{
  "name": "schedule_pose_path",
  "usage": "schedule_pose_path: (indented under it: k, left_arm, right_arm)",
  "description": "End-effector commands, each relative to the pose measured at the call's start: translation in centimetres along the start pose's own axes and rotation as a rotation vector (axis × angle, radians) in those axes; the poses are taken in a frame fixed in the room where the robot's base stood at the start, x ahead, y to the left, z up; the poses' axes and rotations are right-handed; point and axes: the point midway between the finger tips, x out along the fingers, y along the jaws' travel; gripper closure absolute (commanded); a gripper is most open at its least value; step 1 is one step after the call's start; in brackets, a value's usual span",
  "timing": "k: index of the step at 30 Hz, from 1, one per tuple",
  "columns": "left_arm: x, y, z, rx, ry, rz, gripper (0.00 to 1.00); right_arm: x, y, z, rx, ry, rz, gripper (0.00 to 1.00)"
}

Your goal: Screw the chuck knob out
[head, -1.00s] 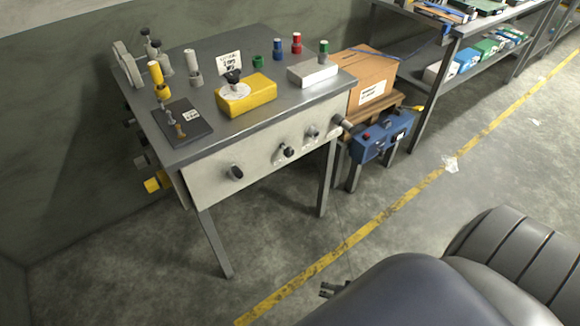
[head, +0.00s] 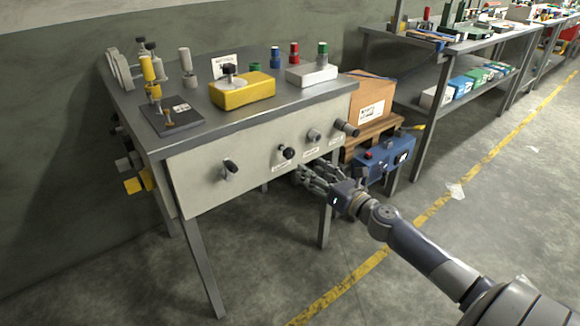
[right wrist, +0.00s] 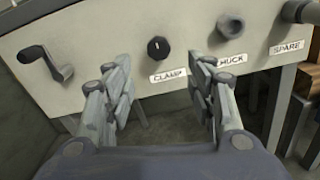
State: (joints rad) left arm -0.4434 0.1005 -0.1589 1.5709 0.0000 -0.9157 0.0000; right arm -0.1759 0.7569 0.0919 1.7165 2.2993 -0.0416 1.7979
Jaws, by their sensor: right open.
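The chuck knob (head: 314,135) is a grey round knob on the light front panel of the workbench. In the right wrist view the chuck knob (right wrist: 230,26) is at the upper right, above a label whose first letter is hidden by a finger. My right gripper (head: 308,174) is open and empty, low in front of the panel, below the knobs. In the right wrist view its two fingers (right wrist: 163,82) stand apart, with the black clamp knob (right wrist: 158,48) beyond the gap. The chuck knob is beyond the right finger, apart from it. My left gripper is out of view.
A crank handle (head: 230,168) is on the panel's left, and a spare knob (head: 346,128) at its right end. A yellow block (head: 243,92) and a white block (head: 312,74) are on the bench top. A blue box (head: 383,160) stands right of the bench.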

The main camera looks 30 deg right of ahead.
Motion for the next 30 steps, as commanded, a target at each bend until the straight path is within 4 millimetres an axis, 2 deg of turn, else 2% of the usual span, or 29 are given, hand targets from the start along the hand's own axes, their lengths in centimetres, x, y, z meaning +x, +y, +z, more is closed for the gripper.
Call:
schedule_pose_path:
  k: [7,21,30]
  left_arm:
    - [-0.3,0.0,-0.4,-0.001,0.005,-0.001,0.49]
    - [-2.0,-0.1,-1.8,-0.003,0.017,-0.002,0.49]
    - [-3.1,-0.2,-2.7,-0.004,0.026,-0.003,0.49]
  right_arm:
    - [1.4,0.2,0.5,0.033,-0.011,0.006,0.49]
    - [7.6,0.2,0.6,0.03,-0.011,0.005,0.49]
    - [10.3,0.2,0.5,0.03,-0.009,0.004,0.49]
